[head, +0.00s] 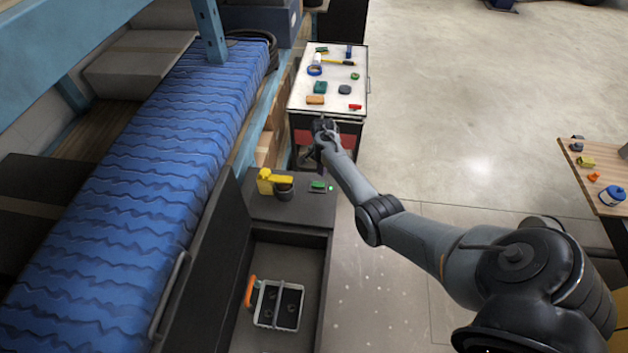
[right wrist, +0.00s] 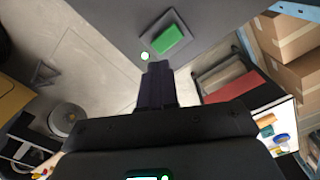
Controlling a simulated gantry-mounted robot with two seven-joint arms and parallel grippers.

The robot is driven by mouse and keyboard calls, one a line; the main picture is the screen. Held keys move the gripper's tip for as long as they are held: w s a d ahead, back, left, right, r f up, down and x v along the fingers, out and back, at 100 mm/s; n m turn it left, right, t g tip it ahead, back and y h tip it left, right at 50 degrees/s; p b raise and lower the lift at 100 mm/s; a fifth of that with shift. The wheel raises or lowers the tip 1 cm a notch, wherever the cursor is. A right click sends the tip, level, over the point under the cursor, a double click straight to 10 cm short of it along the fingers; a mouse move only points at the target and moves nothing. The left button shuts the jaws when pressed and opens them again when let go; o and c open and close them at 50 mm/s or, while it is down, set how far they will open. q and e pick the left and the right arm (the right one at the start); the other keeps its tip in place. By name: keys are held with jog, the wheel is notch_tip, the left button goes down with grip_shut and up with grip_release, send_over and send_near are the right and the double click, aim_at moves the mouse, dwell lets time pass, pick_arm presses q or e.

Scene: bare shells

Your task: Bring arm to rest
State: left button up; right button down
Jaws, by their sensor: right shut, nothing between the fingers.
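My right arm (head: 415,232) reaches from the lower right to the middle of the head view. Its gripper (head: 322,128) is in front of the near edge of the white-topped cart. In the right wrist view the dark fingers (right wrist: 157,75) are together with nothing between them. They point toward a green button (right wrist: 168,40) on a grey plate, with a lit green lamp (right wrist: 145,56) beside it. The green button also shows in the head view (head: 318,186), on a dark cabinet top. I cannot tell the gap between fingertips and button. My left gripper is not in view.
The cart top (head: 333,91) holds several small items. A yellow device (head: 268,182) stands on the dark cabinet. A blue-covered shelf (head: 130,180) runs along the left. Open floor (head: 460,100) lies right of the cart.

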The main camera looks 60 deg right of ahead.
jog(key=shift+s+a+n+h, duration=0.1)
jog(key=shift+s+n+h, duration=0.25)
jog(key=shift+n, duration=0.15)
jog(key=s+a+r+n+t+p, duration=0.1)
jog(key=s+a+r+n, duration=0.3)
jog(key=a, duration=0.8)
jog(key=s+a+r+n+t+p, duration=0.1)
jog(key=s+a+r+n, duration=0.3)
jog(key=s+a+n, duration=0.5)
jog(key=s+a+r+n+t+p, duration=0.1)
jog(key=s+a+r+n, duration=0.4)
jog(key=s+a, duration=0.4)
jog(key=a+n+y, duration=0.1)
jog(key=a, duration=0.5)
jog(key=shift+s+a+n+t, duration=0.15)
jog(key=shift+a+n+t, duration=0.15)
jog(key=shift+a+n, duration=0.1)
jog(key=shift+r, duration=0.1)
